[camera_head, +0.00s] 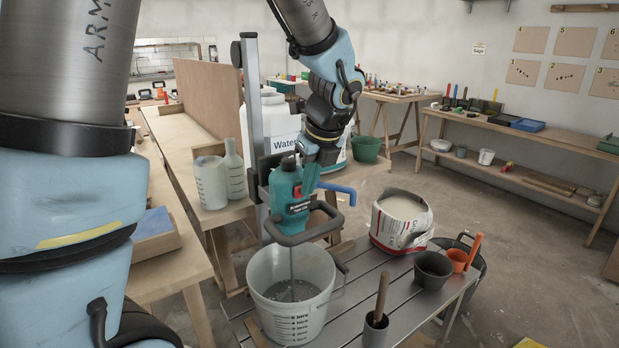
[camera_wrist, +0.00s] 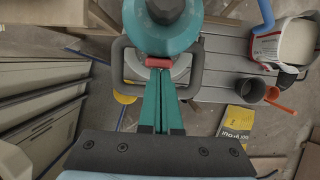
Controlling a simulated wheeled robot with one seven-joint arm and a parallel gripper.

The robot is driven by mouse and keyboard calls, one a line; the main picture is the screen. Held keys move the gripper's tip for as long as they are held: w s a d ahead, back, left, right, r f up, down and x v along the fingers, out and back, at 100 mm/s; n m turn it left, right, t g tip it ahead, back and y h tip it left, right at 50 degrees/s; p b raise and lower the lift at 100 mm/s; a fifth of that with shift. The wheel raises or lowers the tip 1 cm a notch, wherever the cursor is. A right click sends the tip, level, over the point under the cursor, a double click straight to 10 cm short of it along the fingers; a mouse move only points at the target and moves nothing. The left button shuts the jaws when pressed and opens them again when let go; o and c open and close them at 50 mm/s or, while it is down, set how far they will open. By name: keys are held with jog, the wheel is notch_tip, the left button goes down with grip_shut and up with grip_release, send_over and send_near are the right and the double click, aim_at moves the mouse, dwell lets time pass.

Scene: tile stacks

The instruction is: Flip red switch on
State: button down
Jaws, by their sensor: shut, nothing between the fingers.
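The red switch (camera_wrist: 158,63) shows in the wrist view as a small red bar at the near side of the teal mixer body (camera_wrist: 160,30). In the head view the teal mixer (camera_head: 284,190) hangs upright on a stand, with a dark handle frame (camera_head: 292,236); I cannot make out the switch clearly there. My gripper (camera_wrist: 158,82) is shut and empty, its teal fingers pointing at the switch. The fingertips appear right at the switch; I cannot tell whether they touch. In the head view my gripper (camera_head: 311,178) is just right of the mixer.
A translucent bucket (camera_head: 258,305) stands under the mixer, the mixing rod inside it. A blue pipe (camera_head: 340,190) lies right of the mixer. An open bag (camera_head: 383,235), a black pot (camera_head: 433,270) and a trowel-handled cup (camera_head: 376,333) stand on the slatted bench (camera_head: 350,280).

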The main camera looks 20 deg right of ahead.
jog(key=shift+w+a+r+p, duration=0.1)
jog(key=shift+w+r+p, duration=0.05)
jog(key=shift+r+p, duration=0.2)
jog(key=p, duration=0.2)
jog(key=g+p, duration=0.1)
jog(key=shift+w+a+f+p, duration=0.1)
jog(key=shift+w+f+p, duration=0.05)
jog(key=shift+w+p, duration=0.15)
jog(key=shift+r+p, duration=0.85)
jog(key=shift+p, duration=0.15)
